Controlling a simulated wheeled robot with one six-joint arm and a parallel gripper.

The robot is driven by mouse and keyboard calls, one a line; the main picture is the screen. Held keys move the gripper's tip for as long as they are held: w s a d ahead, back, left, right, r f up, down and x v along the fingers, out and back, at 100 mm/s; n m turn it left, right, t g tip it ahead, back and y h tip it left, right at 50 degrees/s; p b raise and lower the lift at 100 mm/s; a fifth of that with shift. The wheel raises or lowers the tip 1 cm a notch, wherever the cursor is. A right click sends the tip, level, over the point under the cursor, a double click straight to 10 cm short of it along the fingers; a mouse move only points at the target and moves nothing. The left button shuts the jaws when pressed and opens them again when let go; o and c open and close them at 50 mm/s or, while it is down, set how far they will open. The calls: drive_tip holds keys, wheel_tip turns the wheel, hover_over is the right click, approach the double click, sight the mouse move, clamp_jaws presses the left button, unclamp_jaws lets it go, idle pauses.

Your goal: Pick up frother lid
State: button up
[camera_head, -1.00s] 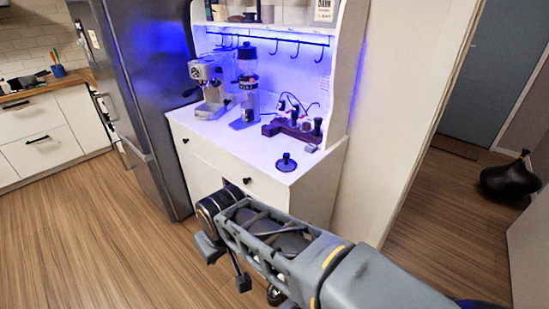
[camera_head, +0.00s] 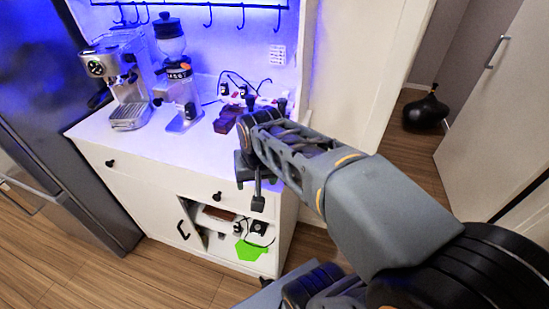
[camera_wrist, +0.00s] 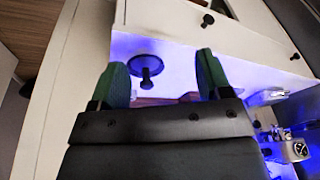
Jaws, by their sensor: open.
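The frother lid looks to be the black disc with an upright knob (camera_wrist: 147,66) on the white countertop in the wrist view. In the head view my arm hides it. My gripper (camera_wrist: 160,62) is open, its two green-padded fingers apart with nothing between them. In the wrist view the lid shows between the fingers, nearer the left one, with no visible contact. In the head view my gripper (camera_head: 250,180) hangs in front of the cabinet's right end, by the counter edge.
The espresso machine (camera_head: 119,82) and coffee grinder (camera_head: 176,75) stand on the left of the counter. A dark reddish-brown stand (camera_head: 226,120) is behind my arm. The lower cabinet has an open compartment with items and a green patch (camera_head: 252,251). A fridge (camera_head: 45,120) stands left.

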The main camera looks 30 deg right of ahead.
drive_tip(key=o, duration=0.4)
drive_tip(key=w+d+r+m, duration=0.1)
drive_tip(key=w+m, duration=0.1)
drive_tip(key=w, duration=0.1)
drive_tip(key=w+d+r+m+g, duration=0.1)
drive_tip(key=w+d+m, duration=0.1)
drive_tip(key=w+d+r+m+p, duration=0.1)
drive_tip(key=w+d+m, duration=0.1)
drive_tip(key=w, duration=0.1)
drive_tip(key=shift+w+d+r+m+g, duration=0.1)
drive_tip(key=shift+w+r+m+g, duration=0.15)
drive_tip(key=shift+w+m+g, duration=0.15)
drive_tip(key=shift+o, duration=0.5)
drive_tip(key=w+d+m, duration=0.3)
drive_tip(key=shift+w+d+r+m+g, duration=0.1)
drive_tip(key=shift+w+m+g, duration=0.2)
drive_tip(key=shift+g, duration=0.1)
drive_tip(key=shift+m, duration=0.3)
drive_tip(key=f, duration=0.7)
drive_tip(key=shift+w+d+f, duration=0.2)
drive_tip(key=shift+d, duration=0.05)
drive_tip(key=shift+s+a+f+p, duration=0.1)
drive_tip(key=shift+f+p, duration=0.1)
drive_tip(key=shift+f, duration=1.35)
drive_tip(key=shift+s+a+f+p, duration=0.1)
drive_tip(key=shift+f+p, duration=0.1)
drive_tip(key=shift+f, duration=1.3)
